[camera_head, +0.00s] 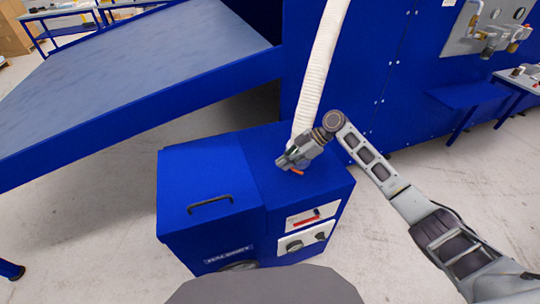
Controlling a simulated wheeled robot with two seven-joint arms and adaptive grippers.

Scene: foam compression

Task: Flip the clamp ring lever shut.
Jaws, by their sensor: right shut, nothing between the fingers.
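A white ribbed hose (318,70) comes down to the top of a blue machine box (285,140). My right gripper (284,161) is shut at the hose's lower end, above the box top, with its fingers pointing down and left. A small orange-red piece (297,171) shows just below the gripper; it may be the clamp ring lever, but its position is hard to tell. The clamp ring itself is mostly hidden behind the gripper. I cannot tell whether the fingers touch the lever. My left gripper is out of view.
The box has a black handle (210,204) on its lid and a front panel with dark knobs (294,246) and a red strip (304,222). A large blue sloped table (130,75) stands left. A blue cabinet wall (365,60) stands behind. Floor right is open.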

